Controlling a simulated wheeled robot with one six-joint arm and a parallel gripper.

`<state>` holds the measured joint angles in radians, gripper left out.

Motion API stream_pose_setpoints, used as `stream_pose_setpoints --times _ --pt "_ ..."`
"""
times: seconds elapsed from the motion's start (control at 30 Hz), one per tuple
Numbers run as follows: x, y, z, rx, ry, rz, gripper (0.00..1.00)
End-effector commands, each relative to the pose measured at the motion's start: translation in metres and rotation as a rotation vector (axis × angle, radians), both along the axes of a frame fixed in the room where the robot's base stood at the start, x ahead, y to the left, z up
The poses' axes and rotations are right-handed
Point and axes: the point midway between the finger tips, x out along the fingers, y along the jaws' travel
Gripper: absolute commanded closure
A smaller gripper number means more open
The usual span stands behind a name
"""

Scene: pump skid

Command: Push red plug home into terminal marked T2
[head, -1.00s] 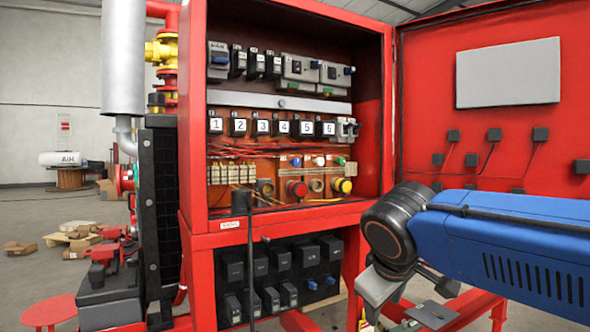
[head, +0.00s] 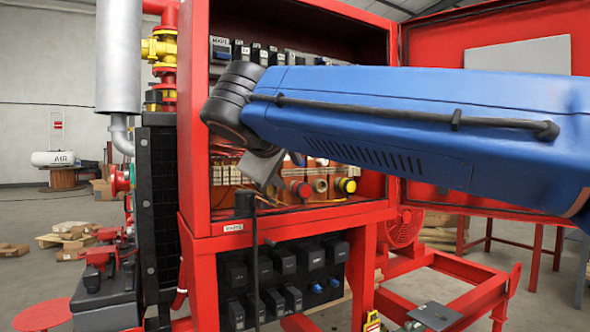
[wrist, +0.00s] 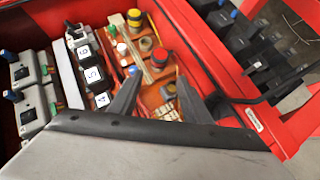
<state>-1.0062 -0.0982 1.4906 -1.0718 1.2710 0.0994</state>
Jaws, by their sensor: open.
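My gripper (wrist: 160,76) is open in the wrist view. Its two dark fingers stand apart over the lower part of the red cabinet (wrist: 225,82), and nothing shows held between them. Tan terminal blocks (wrist: 168,92) show between and beyond the fingers; they also show in the head view (head: 226,174). A round red-topped part (wrist: 160,56) lies just past the fingertips; I cannot tell whether it is a button or the plug. No T2 marking is readable. In the head view my blue arm hides much of the cabinet inside, and the fingertips are unclear.
Numbered black modules (wrist: 93,74) lie left of the fingers in the wrist view, beside a pale rail (wrist: 69,78). A yellow-topped knob (head: 347,185) stands at the panel's right. The cabinet's lower red lip (head: 300,218) and the open door (head: 440,45) bound the space.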

Motion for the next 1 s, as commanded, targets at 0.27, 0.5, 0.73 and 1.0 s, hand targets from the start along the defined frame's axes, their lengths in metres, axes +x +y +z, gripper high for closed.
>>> stream_pose_setpoints --times 0.27,0.5,0.73,1.0 --pt "0.018 0.000 -0.006 -0.003 -0.005 0.000 0.56" --pt "0.053 -0.005 -0.022 -0.003 -0.004 0.000 0.56" --pt "0.087 -0.010 -0.036 -0.002 -0.003 0.000 0.56" --pt "0.126 -0.015 -0.053 -0.002 -0.003 0.001 0.56"
